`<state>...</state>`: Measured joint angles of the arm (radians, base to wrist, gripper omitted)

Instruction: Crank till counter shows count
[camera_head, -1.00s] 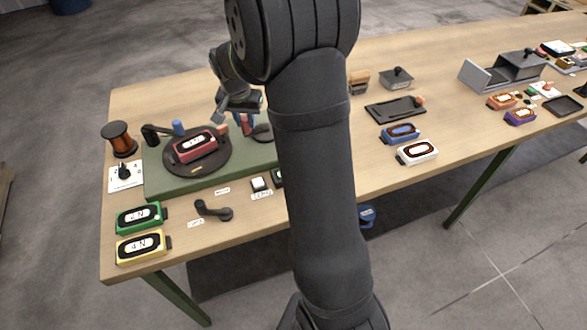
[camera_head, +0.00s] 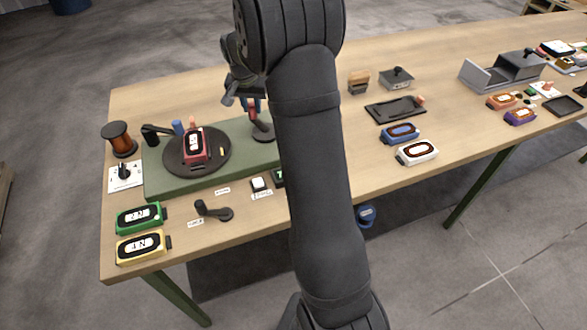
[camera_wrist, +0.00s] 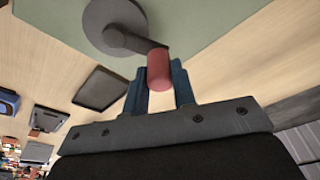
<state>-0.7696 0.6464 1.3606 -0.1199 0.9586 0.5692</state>
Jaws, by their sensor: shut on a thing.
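My gripper (camera_wrist: 159,78) is shut on the red handle (camera_wrist: 158,68) of a dark crank, with a blue finger on each side of it. The crank's arm (camera_wrist: 138,42) runs from a round grey hub (camera_wrist: 108,25) to the handle. In the head view the crank (camera_head: 262,128) stands at the right end of a green base (camera_head: 165,182). A dark turntable (camera_head: 221,165) on the base carries a red device (camera_head: 193,147) with a white display. A small dark counter window (camera_head: 279,177) at the base's front is partly hidden by my arm, and its number is unreadable.
A loose black crank (camera_head: 214,211), a white button (camera_head: 259,184) and green (camera_head: 140,217) and yellow (camera_head: 141,246) devices lie in front of the base. A copper spool (camera_head: 119,139) and white dial card (camera_head: 125,175) stand left. A black tray (camera_head: 394,109) lies right.

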